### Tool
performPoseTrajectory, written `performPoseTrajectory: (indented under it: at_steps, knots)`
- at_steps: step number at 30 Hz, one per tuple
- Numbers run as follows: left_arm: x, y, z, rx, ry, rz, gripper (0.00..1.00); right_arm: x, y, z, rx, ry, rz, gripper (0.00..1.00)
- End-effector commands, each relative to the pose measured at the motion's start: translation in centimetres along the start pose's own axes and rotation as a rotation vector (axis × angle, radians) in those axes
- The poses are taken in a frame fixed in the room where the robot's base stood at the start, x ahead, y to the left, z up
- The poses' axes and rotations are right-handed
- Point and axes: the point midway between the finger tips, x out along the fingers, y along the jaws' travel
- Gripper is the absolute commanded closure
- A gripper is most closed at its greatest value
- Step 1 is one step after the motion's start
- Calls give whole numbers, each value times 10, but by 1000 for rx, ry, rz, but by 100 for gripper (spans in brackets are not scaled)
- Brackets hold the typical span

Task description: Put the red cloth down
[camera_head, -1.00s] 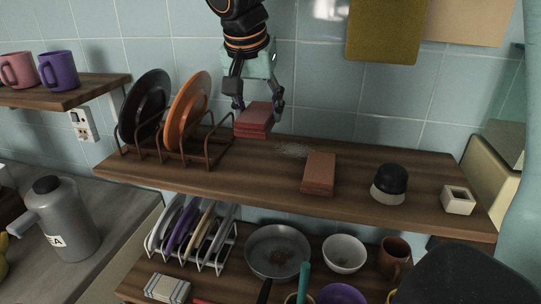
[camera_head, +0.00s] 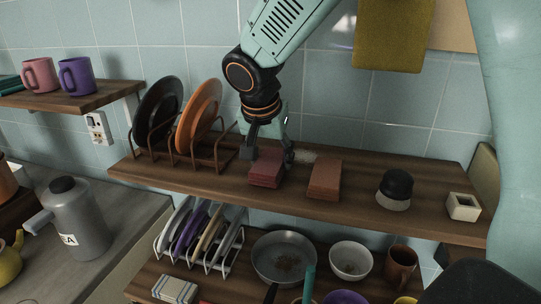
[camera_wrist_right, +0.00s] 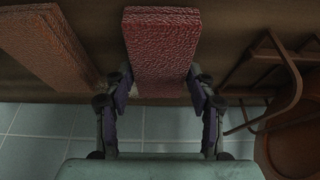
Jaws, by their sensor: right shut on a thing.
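The red cloth (camera_head: 265,170) is a folded block on the upper wooden shelf, or just over it; I cannot tell whether it touches the wood. My right gripper (camera_head: 267,157) reaches down from above with a finger on each side of the cloth and is shut on it. In the right wrist view the red cloth (camera_wrist_right: 160,50) sits between the fingertips of the right gripper (camera_wrist_right: 160,92). My left gripper is not in view.
A brown-red folded block (camera_head: 325,179) lies just right of the cloth. A rack (camera_head: 222,160) with a black plate (camera_head: 157,115) and an orange plate (camera_head: 199,115) stands to the left. A black-topped brush (camera_head: 396,188) and a small square holder (camera_head: 463,206) stand farther right.

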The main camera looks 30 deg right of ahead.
Motion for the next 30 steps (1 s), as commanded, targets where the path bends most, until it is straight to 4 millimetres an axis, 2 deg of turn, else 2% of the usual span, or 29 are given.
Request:
performPoseTrajectory:
  at_steps: [3, 4, 11, 23, 26, 30]
  knots:
    - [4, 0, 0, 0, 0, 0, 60, 4, 0, 2, 0, 0, 0, 69]
    - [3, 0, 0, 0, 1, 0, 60, 3, 0, 1, 0, 0, 1, 42]
    - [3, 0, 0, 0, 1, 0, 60, 2, 0, 1, 0, 0, 0, 22]
    - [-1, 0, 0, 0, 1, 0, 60, -1, 0, 0, 0, 0, 0, 22]
    - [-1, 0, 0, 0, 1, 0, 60, -14, -1, -2, 1, 5, -2, 22]
    - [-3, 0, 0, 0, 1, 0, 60, -42, -1, -2, 1, 7, -2, 22]
